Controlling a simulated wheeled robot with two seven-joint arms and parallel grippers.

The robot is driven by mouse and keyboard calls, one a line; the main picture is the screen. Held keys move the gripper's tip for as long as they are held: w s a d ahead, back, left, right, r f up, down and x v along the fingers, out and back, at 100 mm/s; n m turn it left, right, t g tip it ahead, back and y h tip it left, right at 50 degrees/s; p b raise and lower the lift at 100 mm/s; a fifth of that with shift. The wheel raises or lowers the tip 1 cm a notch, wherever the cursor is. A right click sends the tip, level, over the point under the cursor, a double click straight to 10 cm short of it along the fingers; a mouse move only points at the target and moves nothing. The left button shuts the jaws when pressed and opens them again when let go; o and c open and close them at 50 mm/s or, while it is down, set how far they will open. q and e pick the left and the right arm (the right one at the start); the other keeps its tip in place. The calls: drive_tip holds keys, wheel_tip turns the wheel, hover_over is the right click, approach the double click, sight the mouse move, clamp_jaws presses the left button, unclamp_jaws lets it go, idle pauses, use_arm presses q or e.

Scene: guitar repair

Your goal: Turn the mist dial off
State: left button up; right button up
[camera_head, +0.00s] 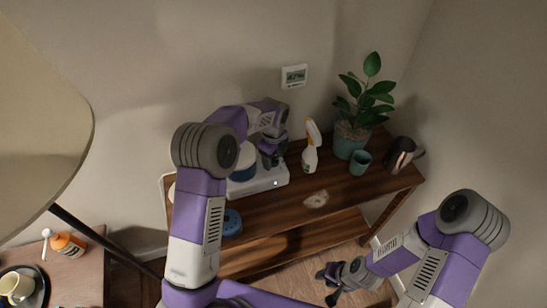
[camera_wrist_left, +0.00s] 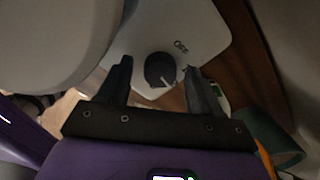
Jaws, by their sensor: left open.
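The mist dial (camera_wrist_left: 159,70) is a dark round knob on a white device base, which also shows in the head view (camera_head: 268,178). The "OFF" label (camera_wrist_left: 181,46) is above and right of the dial in the left wrist view. The dial's white pointer mark is at its lower right, away from the label. My left gripper (camera_head: 272,152) is open, and in the left wrist view its fingers (camera_wrist_left: 158,68) appear on either side of the dial. I cannot tell whether they touch it. My right gripper (camera_head: 329,285) hangs low, apart from the shelf, with its fingers spread.
The device stands on a wooden shelf (camera_head: 284,207). To its right are a spray bottle (camera_head: 311,150), a potted plant (camera_head: 353,135), a green cup (camera_head: 360,162) and a metal jug (camera_head: 400,154). A wall display (camera_head: 294,76) hangs above. A lampshade (camera_head: 40,110) fills the left.

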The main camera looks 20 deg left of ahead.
use_arm(q)
drive_tip(key=c, duration=1.1)
drive_tip(key=shift+o, duration=0.2)
drive_tip(key=shift+n, duration=0.4)
drive_tip(key=n+p, duration=0.1)
drive_tip(key=n, duration=0.2)
drive_tip(key=shift+r+p, duration=0.1)
drive_tip(key=shift+p, duration=0.2)
drive_tip(key=n+p, duration=0.1)
drive_tip(key=n, duration=0.4)
drive_tip(key=n+p, duration=0.1)
drive_tip(key=n, duration=0.9)
drive_tip(key=shift+n, duration=0.7)
